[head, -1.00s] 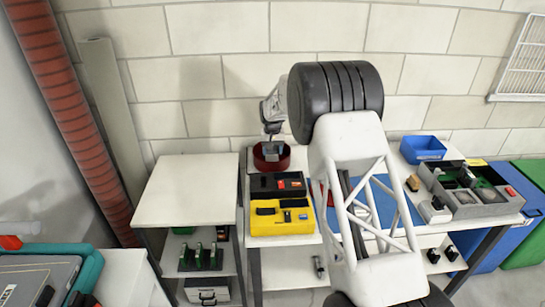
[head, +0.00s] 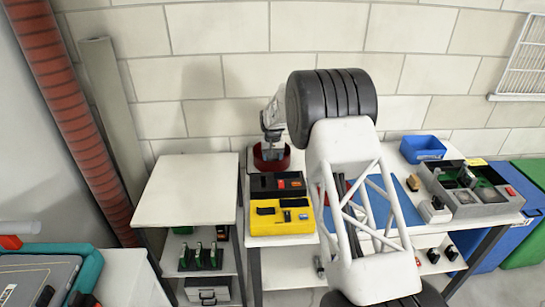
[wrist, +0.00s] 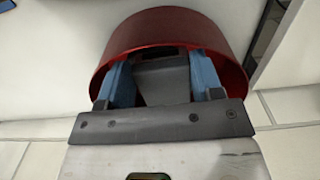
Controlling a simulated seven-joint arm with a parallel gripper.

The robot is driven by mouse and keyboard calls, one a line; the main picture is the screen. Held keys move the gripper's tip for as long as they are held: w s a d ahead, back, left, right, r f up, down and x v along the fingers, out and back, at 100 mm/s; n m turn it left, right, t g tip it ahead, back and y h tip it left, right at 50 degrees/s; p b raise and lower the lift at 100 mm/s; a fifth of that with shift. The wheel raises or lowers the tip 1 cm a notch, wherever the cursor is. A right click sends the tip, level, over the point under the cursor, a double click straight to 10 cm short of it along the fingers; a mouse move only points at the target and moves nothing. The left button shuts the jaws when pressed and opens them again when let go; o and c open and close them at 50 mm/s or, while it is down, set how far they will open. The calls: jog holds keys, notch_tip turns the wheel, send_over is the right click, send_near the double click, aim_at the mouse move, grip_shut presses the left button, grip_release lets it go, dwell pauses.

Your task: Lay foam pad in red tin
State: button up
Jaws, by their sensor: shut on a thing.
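The red tin (head: 284,160) stands on the white shelf top, near its back left corner by the wall. It is round and open at the top; in the wrist view the red tin (wrist: 180,22) fills the upper middle. My gripper (head: 271,150) is over the tin with its fingers reaching down inside the rim. In the wrist view my gripper (wrist: 160,88) has two blue fingertips around a dark grey block, which looks like the foam pad (wrist: 163,76). I cannot tell whether the pad touches the tin's floor.
A black bin (head: 262,191) and a yellow bin (head: 265,228) with small items stand in front of the tin. A blue bin (head: 422,148) and a grey divided box (head: 470,205) are at the right. The left shelf top (head: 187,190) is bare.

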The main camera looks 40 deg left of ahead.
jog(key=shift+f, duration=0.2)
jog(key=o, duration=0.6)
jog(key=shift+r, duration=0.1)
notch_tip(320, 180, up, 13)
jog(key=shift+f, duration=0.1)
dwell(0.3)
dwell(0.9)
